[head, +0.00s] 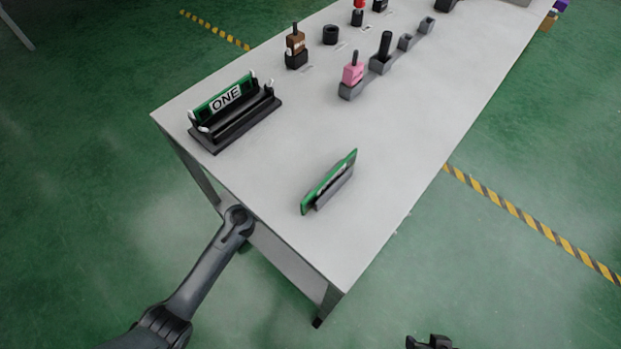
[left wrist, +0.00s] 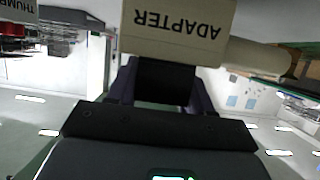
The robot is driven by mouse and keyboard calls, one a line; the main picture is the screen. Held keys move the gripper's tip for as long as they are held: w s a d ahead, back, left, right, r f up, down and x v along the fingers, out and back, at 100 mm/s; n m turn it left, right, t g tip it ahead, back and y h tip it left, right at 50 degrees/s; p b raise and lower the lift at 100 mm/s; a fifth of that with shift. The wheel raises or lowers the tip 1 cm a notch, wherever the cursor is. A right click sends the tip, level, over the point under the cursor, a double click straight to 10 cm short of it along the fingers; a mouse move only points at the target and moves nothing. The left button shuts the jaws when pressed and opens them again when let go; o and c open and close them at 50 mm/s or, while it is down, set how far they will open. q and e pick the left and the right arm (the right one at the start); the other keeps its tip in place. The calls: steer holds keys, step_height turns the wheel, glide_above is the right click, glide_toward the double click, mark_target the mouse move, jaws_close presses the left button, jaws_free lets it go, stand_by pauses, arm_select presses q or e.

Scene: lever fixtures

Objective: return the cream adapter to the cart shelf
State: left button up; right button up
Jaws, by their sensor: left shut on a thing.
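The cream adapter (left wrist: 178,28) is in the left wrist view, a cream block with the word ADAPTER upside down on its face. My left gripper (left wrist: 160,82) is shut on it, with the dark fingers at its lower edge. A rounded cream part sticks out to the right. In the head view my left arm reaches to the table's near left edge, and its gripper and the adapter cannot be made out there. A dark piece at the bottom edge of the head view may be part of my right arm. I cannot make out a cart shelf.
A white table (head: 400,140) bears a black fixture (head: 240,125) with a green board marked ONE, another green board (head: 330,182), a pink block (head: 353,74) and a brown block (head: 296,43). In the left wrist view a block marked THUMB (left wrist: 17,9) shows upper left.

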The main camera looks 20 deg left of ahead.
arm_select(q)
steer(key=shift+f, duration=0.7)
arm_select(e)
steer(key=shift+f, duration=0.55)
arm_select(q)
steer(key=o, duration=1.2)
steer(key=shift+f, duration=0.1)
